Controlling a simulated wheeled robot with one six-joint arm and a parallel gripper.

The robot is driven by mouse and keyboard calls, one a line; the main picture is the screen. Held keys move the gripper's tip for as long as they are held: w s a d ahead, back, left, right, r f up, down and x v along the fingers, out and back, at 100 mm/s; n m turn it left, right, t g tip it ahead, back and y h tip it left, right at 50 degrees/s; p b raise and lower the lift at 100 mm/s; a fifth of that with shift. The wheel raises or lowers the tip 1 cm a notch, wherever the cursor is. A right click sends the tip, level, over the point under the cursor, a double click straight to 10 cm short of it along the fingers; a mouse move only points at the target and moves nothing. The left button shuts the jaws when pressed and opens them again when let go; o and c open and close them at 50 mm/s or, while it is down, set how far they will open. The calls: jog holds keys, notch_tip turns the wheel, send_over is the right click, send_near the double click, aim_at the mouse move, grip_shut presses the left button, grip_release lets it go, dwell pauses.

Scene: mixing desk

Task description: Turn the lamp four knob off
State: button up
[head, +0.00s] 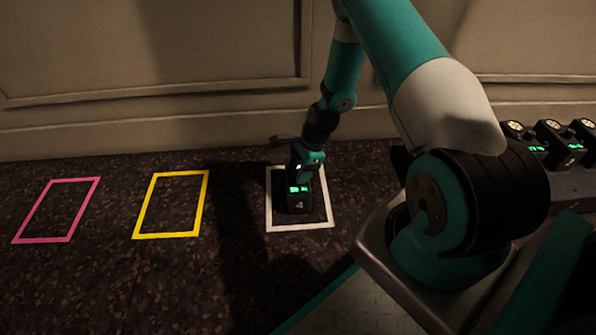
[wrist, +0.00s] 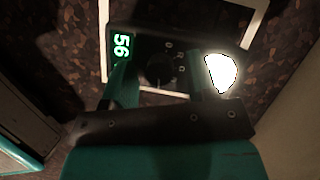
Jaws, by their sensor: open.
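The lamp four box (head: 298,202), black with a white 4 on its front and a green display, stands inside a white outline (head: 329,205). In the wrist view its green display (wrist: 121,46) reads 56. Its round dark knob (wrist: 160,68) lies between the fingers of my gripper (wrist: 160,78), which are open with a finger on either side. I cannot tell whether they touch the knob. A bright white lamp (wrist: 221,73) glows at the right of the box. In the head view my gripper (head: 306,160) covers the knob.
A yellow outline (head: 137,219) and a pink outline (head: 30,210) lie empty on the speckled dark surface at left. Several black knob boxes (head: 556,146) with green displays stand in a row at the right. A pale panelled wall (head: 170,60) rises behind.

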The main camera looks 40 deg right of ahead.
jog(key=shift+c, duration=0.5)
jog(key=c, duration=0.8)
